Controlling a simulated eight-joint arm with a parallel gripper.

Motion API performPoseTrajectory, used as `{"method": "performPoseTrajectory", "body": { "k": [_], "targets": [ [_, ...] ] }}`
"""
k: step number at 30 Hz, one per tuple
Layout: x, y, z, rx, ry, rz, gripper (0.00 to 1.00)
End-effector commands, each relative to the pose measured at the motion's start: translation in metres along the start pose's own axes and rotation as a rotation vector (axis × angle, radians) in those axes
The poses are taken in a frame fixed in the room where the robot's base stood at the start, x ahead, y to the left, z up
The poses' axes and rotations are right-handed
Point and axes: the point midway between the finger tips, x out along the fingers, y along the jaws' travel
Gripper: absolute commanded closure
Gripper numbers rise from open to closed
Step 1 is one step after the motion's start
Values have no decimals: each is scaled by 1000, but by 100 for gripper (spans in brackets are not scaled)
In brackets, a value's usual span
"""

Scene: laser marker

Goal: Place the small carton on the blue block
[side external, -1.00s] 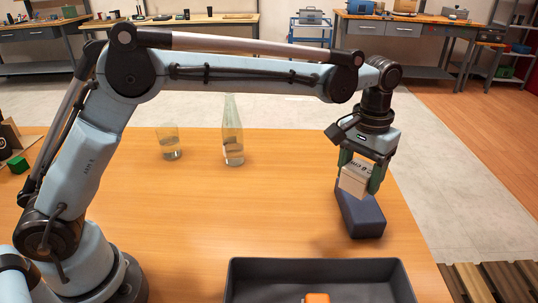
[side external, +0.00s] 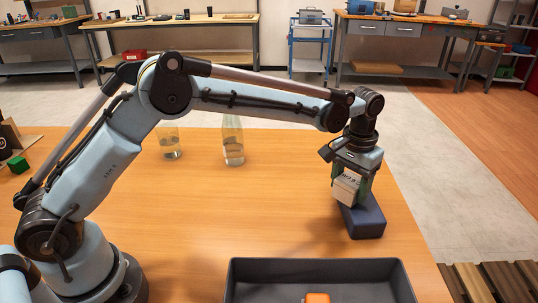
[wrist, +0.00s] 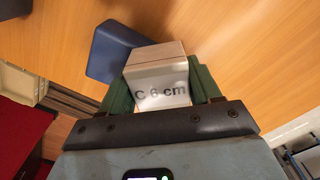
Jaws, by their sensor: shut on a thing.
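The small carton (side external: 346,187) is a pale box with dark lettering on one face. My gripper (side external: 351,190) is shut on it, with a green finger on each side. In the wrist view the carton (wrist: 160,85) reads "C 6 cm" and sits between the green fingers (wrist: 160,92). The dark blue block (side external: 366,222) lies on the table below and just right of the carton. In the wrist view the blue block (wrist: 108,52) shows behind the carton, to its left. Whether the carton touches the block I cannot tell.
A dark grey tray (side external: 240,287) with an orange item (side external: 317,298) stands at the front. A glass bottle (side external: 233,145) and a glass (side external: 170,148) stand further back. A green cube (side external: 18,164) is at the far left. The middle of the table (side external: 230,215) is clear.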

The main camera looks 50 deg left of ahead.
Motion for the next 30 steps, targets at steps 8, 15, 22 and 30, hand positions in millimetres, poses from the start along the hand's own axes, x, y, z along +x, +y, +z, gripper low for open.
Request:
{"method": "performPoseTrajectory", "body": {
  "k": [8, 15, 22, 30],
  "targets": [
    [3, 0, 0, 0, 0, 0, 18],
    [3, 0, 0, 0, 0, 0, 12],
    [-8, 0, 0, 0, 0, 0, 12],
    [-57, 0, 0, 0, 0, 0, 12]
  ]
}}
